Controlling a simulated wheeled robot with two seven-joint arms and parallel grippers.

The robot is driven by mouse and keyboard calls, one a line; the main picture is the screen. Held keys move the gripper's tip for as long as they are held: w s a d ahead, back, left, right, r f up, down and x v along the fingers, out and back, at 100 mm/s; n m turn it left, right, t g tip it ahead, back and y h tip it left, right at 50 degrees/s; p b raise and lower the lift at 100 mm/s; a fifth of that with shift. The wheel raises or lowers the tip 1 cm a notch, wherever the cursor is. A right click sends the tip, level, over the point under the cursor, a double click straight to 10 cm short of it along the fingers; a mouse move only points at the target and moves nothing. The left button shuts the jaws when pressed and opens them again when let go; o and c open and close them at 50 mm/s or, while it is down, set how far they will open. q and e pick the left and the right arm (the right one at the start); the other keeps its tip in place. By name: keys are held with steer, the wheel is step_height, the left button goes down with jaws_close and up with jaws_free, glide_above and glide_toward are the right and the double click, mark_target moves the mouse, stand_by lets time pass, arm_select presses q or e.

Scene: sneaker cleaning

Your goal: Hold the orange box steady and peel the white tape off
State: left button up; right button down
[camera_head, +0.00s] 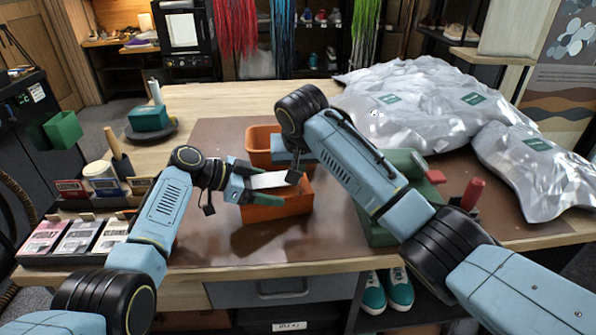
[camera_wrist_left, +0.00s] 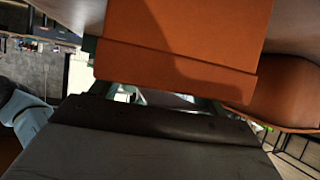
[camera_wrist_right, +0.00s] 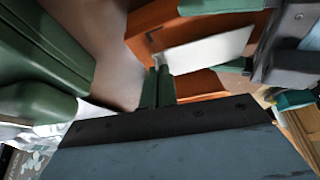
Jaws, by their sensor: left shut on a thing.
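The orange box (camera_head: 268,212) stands on the brown mat, with the white tape (camera_head: 268,180) as a flat strip along its top. My left gripper (camera_head: 262,186) is shut on the box, with its green fingers on either side of the wall. The box fills the upper middle of the left wrist view (camera_wrist_left: 180,65). My right gripper (camera_wrist_right: 160,72) has its fingers close together at the near end of the tape, which shows well in the right wrist view (camera_wrist_right: 208,52). In the head view my right arm partly hides this contact.
Another orange container (camera_head: 262,142) stands just behind the box. A green container (camera_head: 380,232) and a red-handled tool (camera_head: 472,194) are at right. Silvery bags (camera_head: 425,100) fill the back right. Small boxes (camera_head: 82,236) and a cup sit at left. The mat's front left is clear.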

steer(key=shift+a+r, duration=0.1)
steer(key=shift+r, duration=2.5)
steer(key=shift+r, duration=0.15)
arm_select(q)
steer(key=o, duration=1.2)
steer(key=shift+o, duration=0.2)
arm_select(e)
step_height(320, 180, up, 4)
steer(key=shift+f, duration=0.1)
arm_select(q)
steer(key=v, duration=1.2)
